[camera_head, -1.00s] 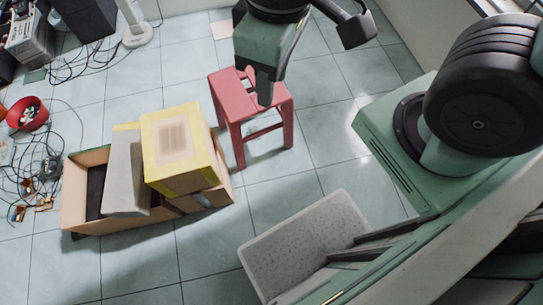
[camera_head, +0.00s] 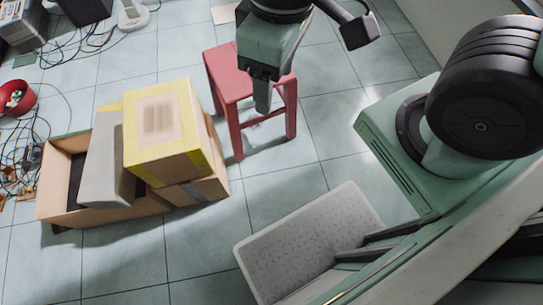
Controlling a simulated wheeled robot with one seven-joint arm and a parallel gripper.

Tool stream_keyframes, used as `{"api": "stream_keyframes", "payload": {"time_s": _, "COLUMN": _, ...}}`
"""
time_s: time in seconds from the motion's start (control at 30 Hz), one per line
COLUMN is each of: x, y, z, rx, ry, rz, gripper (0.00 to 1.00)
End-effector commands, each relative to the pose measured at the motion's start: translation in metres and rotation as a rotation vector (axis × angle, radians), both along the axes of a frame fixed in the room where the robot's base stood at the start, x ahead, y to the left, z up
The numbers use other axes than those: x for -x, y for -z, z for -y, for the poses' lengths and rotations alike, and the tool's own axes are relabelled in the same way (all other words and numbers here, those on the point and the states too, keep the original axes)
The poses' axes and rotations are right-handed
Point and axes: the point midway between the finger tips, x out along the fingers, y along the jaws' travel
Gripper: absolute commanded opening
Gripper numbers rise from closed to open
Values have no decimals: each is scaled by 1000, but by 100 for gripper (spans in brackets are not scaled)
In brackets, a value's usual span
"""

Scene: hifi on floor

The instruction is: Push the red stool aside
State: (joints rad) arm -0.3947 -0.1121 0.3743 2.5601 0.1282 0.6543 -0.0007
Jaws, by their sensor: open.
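The red stool (camera_head: 229,80) stands upright on the tiled floor, above the middle of the picture. My gripper (camera_head: 262,98) hangs in front of the stool and hides the right part of its seat. The finger that shows points down and overlaps the seat's front edge in the picture. I cannot tell whether it touches the stool. The jaws are open, and nothing is seen between them.
A yellow-edged carton (camera_head: 163,130) and an open cardboard box (camera_head: 55,185) lie left of the stool. Cables (camera_head: 25,155) and a red bowl (camera_head: 17,98) are at the far left. Bare tiles (camera_head: 335,115) lie right of the stool.

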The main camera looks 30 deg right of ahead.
Motion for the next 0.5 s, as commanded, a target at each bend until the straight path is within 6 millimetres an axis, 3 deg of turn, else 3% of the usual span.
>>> {"api": "stream_keyframes", "payload": {"time_s": 0.03, "x": 0, "y": 37, "z": 0, "rx": 0, "ry": 0, "rz": 0, "gripper": 61}}
{"api": "stream_keyframes", "payload": {"time_s": 0.5, "x": -16, "y": 203, "z": 10, "rx": -9, "ry": 59, "rz": 13, "gripper": 61}}
